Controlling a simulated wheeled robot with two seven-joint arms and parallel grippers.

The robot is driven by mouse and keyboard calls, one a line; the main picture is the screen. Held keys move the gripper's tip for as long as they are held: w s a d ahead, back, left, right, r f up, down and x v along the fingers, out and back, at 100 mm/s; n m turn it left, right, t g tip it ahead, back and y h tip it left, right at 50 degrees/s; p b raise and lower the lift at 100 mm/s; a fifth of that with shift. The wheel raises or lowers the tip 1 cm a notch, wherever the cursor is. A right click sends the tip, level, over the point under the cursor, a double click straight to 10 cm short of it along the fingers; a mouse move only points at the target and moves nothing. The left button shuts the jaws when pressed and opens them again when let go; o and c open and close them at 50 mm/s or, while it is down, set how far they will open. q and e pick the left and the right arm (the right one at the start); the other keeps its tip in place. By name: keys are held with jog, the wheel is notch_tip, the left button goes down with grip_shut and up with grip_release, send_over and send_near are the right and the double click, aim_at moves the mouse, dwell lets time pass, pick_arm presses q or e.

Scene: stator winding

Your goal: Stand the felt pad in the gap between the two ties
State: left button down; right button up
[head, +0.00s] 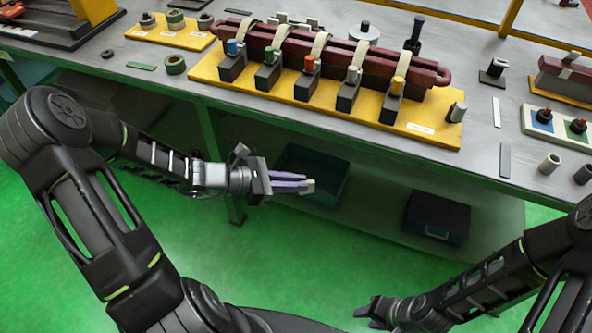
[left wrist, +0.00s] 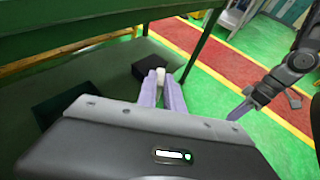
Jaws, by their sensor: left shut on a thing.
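A small off-white pad (head: 310,186), which looks like the felt pad, is held at the fingertips of my left gripper (head: 304,185). It also shows between the purple fingers in the left wrist view (left wrist: 160,78). The gripper is in front of the bench and below its top, away from the coil. The maroon coil (head: 297,48) lies along a yellow base, with several cream ties (head: 320,45) around it and gaps between them. My right gripper (head: 376,310) is low at the bottom of the head view, far from the coil; its finger opening is unclear.
Black posts with coloured tops (head: 310,65) stand along the front of the yellow base (head: 205,73). The grey bench (head: 480,128) has a green front edge. A teal bin (head: 325,160) and dark case (head: 436,217) are on the lower shelf.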

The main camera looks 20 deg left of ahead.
pick_arm(q)
jog(key=r, duration=0.2)
jog(key=w+r, duration=0.1)
jog(key=r, duration=0.2)
jog(key=shift+w+r, duration=0.3)
jog(key=shift+r, duration=0.05)
